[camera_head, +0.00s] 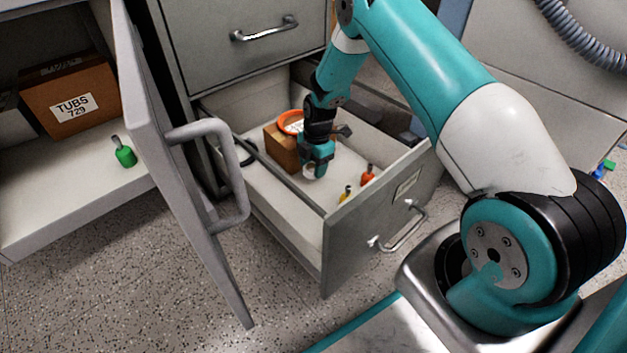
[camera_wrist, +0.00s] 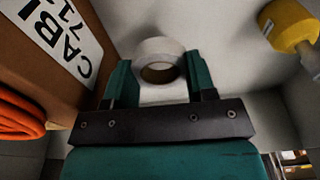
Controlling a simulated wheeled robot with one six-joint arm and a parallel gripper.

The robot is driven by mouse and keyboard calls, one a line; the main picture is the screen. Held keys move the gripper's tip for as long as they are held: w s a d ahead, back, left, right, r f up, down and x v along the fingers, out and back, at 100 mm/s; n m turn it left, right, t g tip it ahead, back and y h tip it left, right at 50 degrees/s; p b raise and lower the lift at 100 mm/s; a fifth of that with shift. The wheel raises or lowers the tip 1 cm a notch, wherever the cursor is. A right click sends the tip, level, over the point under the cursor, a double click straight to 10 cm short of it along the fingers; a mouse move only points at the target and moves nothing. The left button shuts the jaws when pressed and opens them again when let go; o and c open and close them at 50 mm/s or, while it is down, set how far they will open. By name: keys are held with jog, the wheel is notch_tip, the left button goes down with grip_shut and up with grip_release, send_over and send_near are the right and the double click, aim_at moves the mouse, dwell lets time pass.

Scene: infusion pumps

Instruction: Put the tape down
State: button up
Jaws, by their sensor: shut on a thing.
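A white roll of tape (camera_wrist: 158,47) sits between the two teal fingers of my gripper (camera_wrist: 156,82) in the wrist view. My gripper is shut on it. In the head view my gripper (camera_head: 316,168) reaches down into the open drawer (camera_head: 262,189), and the tape (camera_head: 309,171) shows as a small pale patch at its fingertips. It is low over the white drawer floor; I cannot tell whether it touches it.
A brown box (camera_head: 283,150) with an orange coil (camera_head: 290,122) stands close left of my gripper. Orange (camera_head: 367,175) and yellow (camera_head: 346,193) items lie right, near the drawer front. An open cabinet door (camera_head: 190,170) stands left; its shelf holds a "TUBS" box (camera_head: 72,95) and a green item (camera_head: 124,154).

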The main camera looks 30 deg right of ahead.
aim_at(313, 182)
notch_tip(313, 182, down, 4)
jog(key=shift+f+b, duration=0.1)
jog(key=shift+b, duration=1.15)
jog(key=o, duration=0.9)
